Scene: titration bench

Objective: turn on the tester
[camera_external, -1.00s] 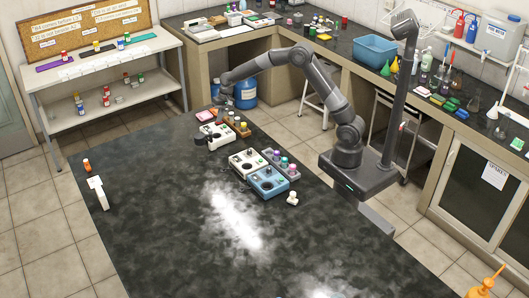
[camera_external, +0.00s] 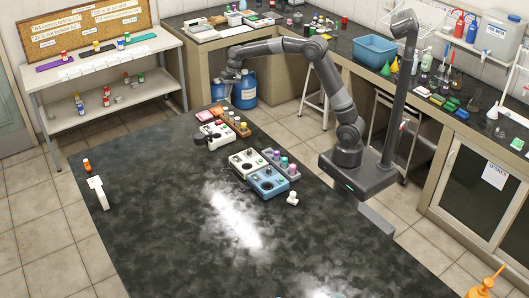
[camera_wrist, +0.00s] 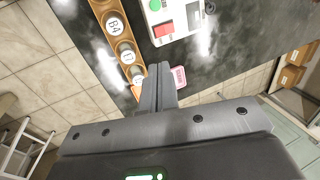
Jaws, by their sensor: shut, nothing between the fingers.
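Three box-shaped devices stand on the dark bench top, and I cannot tell by label which is the tester. The farthest is a white device (camera_external: 216,134) with a red part; the wrist view shows a white device (camera_wrist: 176,18) with a green round button (camera_wrist: 155,5) and a red square switch (camera_wrist: 163,30). Another white device (camera_external: 248,161) and a blue device (camera_external: 268,182) stand nearer. My gripper (camera_external: 229,92) is shut and empty, raised above the far end of the bench. In the wrist view its fingers (camera_wrist: 160,72) point just below the red switch, apart from it.
A wooden rack (camera_wrist: 130,48) of labelled vials lies left of the device in the wrist view. A pink pad (camera_wrist: 180,77) lies right of the fingers. A grey rack of vials (camera_external: 281,164) stands beside the nearer devices. The front of the bench top (camera_external: 160,215) is mostly clear.

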